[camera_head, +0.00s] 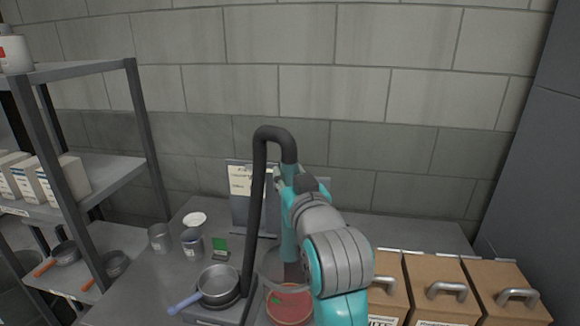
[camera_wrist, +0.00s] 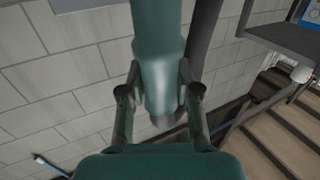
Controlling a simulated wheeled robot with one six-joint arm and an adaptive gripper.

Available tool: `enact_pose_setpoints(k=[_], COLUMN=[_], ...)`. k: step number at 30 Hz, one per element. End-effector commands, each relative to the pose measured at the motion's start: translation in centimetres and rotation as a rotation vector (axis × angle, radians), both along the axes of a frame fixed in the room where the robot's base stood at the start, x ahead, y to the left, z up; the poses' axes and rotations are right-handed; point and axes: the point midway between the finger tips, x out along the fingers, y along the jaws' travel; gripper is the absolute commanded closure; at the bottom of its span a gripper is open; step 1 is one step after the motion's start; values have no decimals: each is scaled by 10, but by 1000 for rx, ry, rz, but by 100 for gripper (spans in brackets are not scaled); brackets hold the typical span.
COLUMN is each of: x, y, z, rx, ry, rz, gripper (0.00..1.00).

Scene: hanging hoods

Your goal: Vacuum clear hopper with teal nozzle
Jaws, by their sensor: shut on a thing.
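The teal nozzle (camera_head: 289,240) stands nearly upright over the grey worktop, with a dark hose (camera_head: 258,190) arching from its top and down its left side. My gripper (camera_head: 283,182) is shut on the nozzle's upper part. In the wrist view the two fingers of my gripper (camera_wrist: 161,92) press on both sides of the teal nozzle (camera_wrist: 158,45). A clear container (camera_head: 270,268), seemingly the clear hopper, is around or behind the nozzle's lower end; I cannot tell whether the tip is inside. A round vessel with reddish contents (camera_head: 290,308) is just in front, partly hidden by my arm.
A pan with a blue handle (camera_head: 218,283), metal cups (camera_head: 192,244), a white dish (camera_head: 195,219) and a small green sign (camera_head: 221,246) stand left. Brown boxes with handles (camera_head: 440,287) line the right. A metal shelf rack (camera_head: 140,125) rises at the left.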

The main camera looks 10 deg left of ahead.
Motion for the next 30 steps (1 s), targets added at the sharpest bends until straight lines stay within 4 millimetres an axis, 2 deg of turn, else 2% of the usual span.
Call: enact_pose_setpoints(k=[30], x=[0], y=[0], z=[-87], rx=[0], ry=[0], rz=[0], gripper=[100])
